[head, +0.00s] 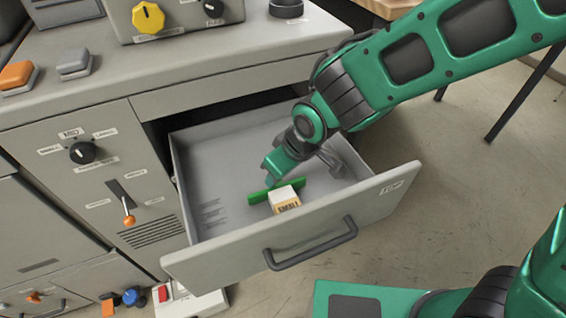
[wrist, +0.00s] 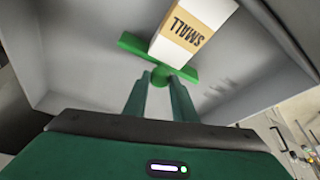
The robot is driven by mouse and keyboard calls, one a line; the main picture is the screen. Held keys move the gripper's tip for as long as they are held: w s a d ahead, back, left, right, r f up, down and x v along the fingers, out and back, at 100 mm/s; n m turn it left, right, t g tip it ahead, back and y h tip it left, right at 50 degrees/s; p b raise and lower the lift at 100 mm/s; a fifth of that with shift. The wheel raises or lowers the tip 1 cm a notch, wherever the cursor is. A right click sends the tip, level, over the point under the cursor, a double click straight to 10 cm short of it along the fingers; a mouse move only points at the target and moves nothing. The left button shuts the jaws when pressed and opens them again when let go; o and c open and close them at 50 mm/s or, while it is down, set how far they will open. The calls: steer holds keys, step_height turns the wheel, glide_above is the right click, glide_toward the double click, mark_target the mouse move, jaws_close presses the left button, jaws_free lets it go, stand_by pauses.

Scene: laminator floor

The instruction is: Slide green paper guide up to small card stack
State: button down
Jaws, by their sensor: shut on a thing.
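The green paper guide (head: 259,196) is a low bar standing in the open grey drawer (head: 204,170). The small card stack (head: 285,199), a white block with a tan band reading "SMALL", is right against the guide in the head view, with no clear gap showing. In the wrist view the stack (wrist: 190,28) hides part of the guide (wrist: 137,44). My gripper (head: 270,180) reaches down into the drawer behind the guide. In the wrist view its fingers (wrist: 161,80) are shut on the guide's round knob, on the side away from the stack.
The drawer's front panel with its dark handle (head: 312,246) stands nearest the camera. Drawer walls surround the guide and stack. The drawer floor to the left is bare apart from dark markings. The cabinet top (head: 200,69) with its controls lies behind.

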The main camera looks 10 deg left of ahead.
mark_target(291, 195)
steer(key=shift+w+d, duration=0.1)
steer(key=shift+w, duration=0.1)
steer(key=c, duration=1.7)
jaws_free()
steer(key=shift+c, duration=0.2)
steer(key=shift+o, duration=1.4)
steer(key=shift+s, duration=0.1)
steer(key=shift+r, duration=0.15)
steer(key=v, duration=1)
steer(key=shift+r, duration=0.2)
steer(key=shift+s+d, duration=0.1)
